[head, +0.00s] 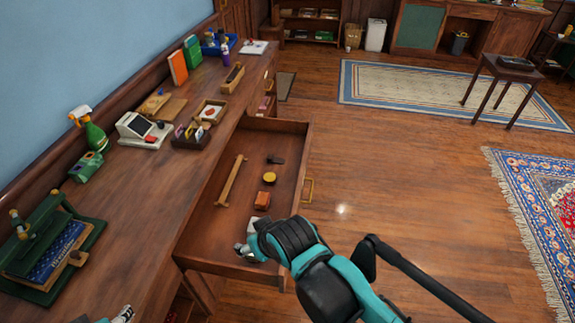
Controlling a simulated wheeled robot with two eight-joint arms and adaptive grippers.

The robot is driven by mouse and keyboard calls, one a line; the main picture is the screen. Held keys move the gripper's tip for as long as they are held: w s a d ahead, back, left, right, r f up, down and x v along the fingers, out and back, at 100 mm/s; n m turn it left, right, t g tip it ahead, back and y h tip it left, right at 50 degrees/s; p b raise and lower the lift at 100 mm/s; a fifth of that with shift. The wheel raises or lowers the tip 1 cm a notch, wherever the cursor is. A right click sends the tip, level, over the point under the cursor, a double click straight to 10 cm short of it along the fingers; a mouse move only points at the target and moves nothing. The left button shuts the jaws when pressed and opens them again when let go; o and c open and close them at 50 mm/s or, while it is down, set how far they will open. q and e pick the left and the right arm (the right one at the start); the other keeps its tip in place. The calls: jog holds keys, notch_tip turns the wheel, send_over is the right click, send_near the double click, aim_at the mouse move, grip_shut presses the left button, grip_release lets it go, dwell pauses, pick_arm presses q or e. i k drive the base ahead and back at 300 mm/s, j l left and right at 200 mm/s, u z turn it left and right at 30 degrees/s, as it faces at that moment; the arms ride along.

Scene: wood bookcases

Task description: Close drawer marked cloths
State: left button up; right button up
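A wooden drawer (291,165) stands pulled out from the long wooden counter. Its brass handle (308,190) is on the right-hand front face. No marking reading cloths is legible. Inside lie a wooden rod (231,181), a black item (275,160), a round yellow item (269,178) and an orange-brown block (262,200). My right gripper (243,250) is over the drawer's near end, mostly hidden behind my own arm; I cannot tell whether it touches the drawer. My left gripper (123,314) shows only partly at the bottom edge, over the counter. The finger openings of both are unclear.
The counter top (150,210) holds a spray bottle (92,130), a card terminal (140,128), books (178,66) and small trays. Wooden floor (400,180) is clear right of the drawer. A small table (508,70) and rugs (440,90) lie beyond.

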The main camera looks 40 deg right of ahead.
aim_at(207, 241)
jog(key=l+z, duration=0.55)
jog(key=z, duration=0.15)
jog(key=l+z, duration=0.3)
jog(key=i+l+u, duration=0.15)
jog(key=u, duration=0.95)
